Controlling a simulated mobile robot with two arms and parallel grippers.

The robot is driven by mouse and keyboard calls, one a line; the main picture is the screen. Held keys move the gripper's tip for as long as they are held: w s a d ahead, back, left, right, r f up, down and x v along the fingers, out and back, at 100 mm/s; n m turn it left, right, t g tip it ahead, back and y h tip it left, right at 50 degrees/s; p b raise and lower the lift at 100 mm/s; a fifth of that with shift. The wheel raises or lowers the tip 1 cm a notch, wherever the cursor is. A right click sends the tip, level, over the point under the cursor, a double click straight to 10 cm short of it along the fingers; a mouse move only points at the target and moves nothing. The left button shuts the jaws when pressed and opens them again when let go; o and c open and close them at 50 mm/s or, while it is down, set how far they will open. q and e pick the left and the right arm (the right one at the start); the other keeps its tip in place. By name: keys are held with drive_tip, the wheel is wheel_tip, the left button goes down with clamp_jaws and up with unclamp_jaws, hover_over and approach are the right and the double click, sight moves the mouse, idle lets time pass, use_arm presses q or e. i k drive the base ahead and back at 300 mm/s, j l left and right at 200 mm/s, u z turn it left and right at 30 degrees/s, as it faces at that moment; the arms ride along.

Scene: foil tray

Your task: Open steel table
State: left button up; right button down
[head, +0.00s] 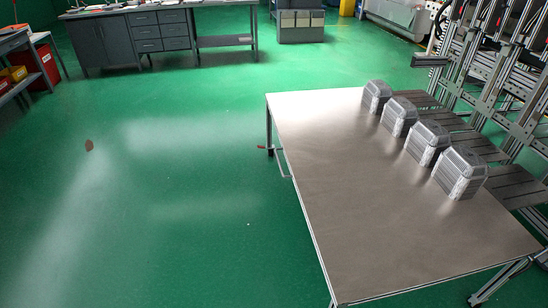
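The steel table (340,190) stands at the right of the head view, with a flat brushed metal top. A thin bar handle (284,165) shows on its left side, near the far left corner. Several grey ribbed metal blocks stand in a slanting row along the table's right edge; the nearest block (460,172) is the largest in view, and the farthest block (376,96) is near the back edge. Whether the table has a drawer or door under the top is hidden. Neither of my grippers is in view.
Green floor (150,200) lies open left of the table. Aluminium profile racks (500,90) with dark slatted shelves adjoin the table's right side. A grey workbench with drawers (160,32) stands at the back left. Red bins (45,62) sit by a shelf at far left.

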sight(380, 226)
drive_tip(key=j+z, duration=0.4)
drive_tip(key=i+j+z, duration=0.2)
drive_tip(key=z, duration=0.2)
drive_tip(key=i+j+z, duration=0.15)
drive_tip(key=j+z, duration=0.25)
